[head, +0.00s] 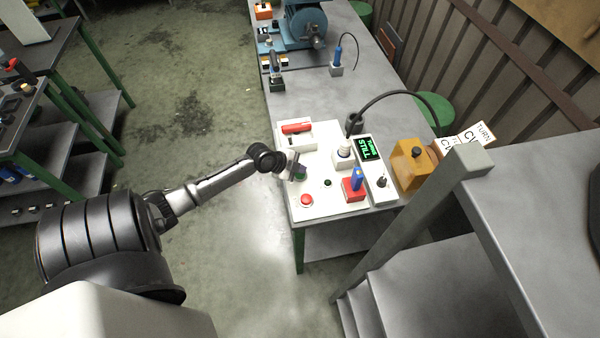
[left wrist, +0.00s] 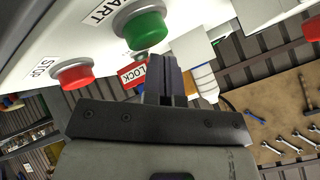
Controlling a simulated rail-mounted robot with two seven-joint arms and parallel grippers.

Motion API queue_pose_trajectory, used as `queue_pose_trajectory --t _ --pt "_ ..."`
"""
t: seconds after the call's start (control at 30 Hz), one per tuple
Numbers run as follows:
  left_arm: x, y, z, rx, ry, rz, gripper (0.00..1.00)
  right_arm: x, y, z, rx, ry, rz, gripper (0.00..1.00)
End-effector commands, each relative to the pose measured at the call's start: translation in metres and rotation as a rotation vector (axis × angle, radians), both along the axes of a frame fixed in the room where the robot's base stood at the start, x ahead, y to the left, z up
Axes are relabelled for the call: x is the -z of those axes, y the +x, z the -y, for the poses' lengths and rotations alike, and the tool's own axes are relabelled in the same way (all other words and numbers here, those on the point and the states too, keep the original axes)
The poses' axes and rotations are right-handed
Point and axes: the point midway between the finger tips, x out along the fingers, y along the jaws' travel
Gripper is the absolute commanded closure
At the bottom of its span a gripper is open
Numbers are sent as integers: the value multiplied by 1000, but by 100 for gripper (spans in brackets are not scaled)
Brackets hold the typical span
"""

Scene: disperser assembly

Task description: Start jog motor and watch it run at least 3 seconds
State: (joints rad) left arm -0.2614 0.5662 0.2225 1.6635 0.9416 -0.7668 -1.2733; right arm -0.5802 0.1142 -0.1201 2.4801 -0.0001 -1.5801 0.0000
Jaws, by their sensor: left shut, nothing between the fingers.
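My left gripper (head: 297,173) reaches over the left edge of the white control panel (head: 322,212). Its fingers are shut and empty, and they also show in the left wrist view (left wrist: 165,68). The fingertips are close to the green START button (left wrist: 143,25); I cannot tell whether they touch it. The red STOP button (head: 307,200) is nearer the panel's front edge and also shows in the left wrist view (left wrist: 73,73). The display (head: 367,149) on the panel reads "STILL" in green on its lower line. My right gripper is not in view.
A red-handled part (head: 296,128) sits at the panel's back left. A blue-handled part on a red block (head: 354,186) and a black cable (head: 385,96) are to the right. An orange block (head: 410,163) stands beside the panel. The floor left of the table is open.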

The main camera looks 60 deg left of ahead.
Motion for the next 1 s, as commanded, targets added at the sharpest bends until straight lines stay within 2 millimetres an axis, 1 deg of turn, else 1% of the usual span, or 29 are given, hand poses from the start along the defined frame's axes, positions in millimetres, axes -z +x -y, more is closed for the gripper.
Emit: queue_pose_trajectory --t 0.5,1.0 --pt "2 0 0 0 -1 -1 100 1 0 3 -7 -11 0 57" --pt "7 0 0 0 -1 -1 100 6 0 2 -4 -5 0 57"
